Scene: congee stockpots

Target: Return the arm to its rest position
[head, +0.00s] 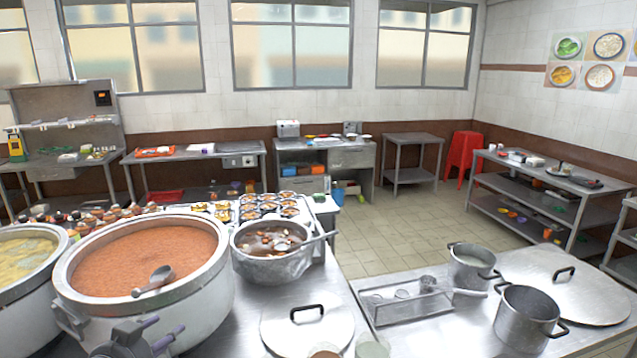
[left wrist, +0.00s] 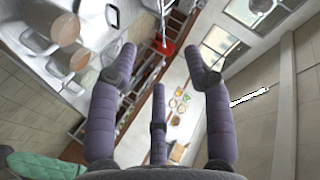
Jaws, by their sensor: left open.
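My left gripper (head: 167,334) is low in the head view, in front of the big pot of orange congee (head: 150,255). Its purple fingers point to the right. In the left wrist view the fingers of this gripper (left wrist: 160,62) are spread apart with nothing between them. A ladle (head: 155,280) rests in the orange congee. The pot's wall is partly hidden behind my gripper. My right gripper is in neither view.
A pot of yellow congee (head: 22,260) stands at the left, and a smaller soup pot (head: 270,250) to the right. A lid (head: 307,325) lies on the counter. Two steel pots (head: 526,318) (head: 470,266) stand at the right. The tiled floor (head: 400,225) beyond is clear.

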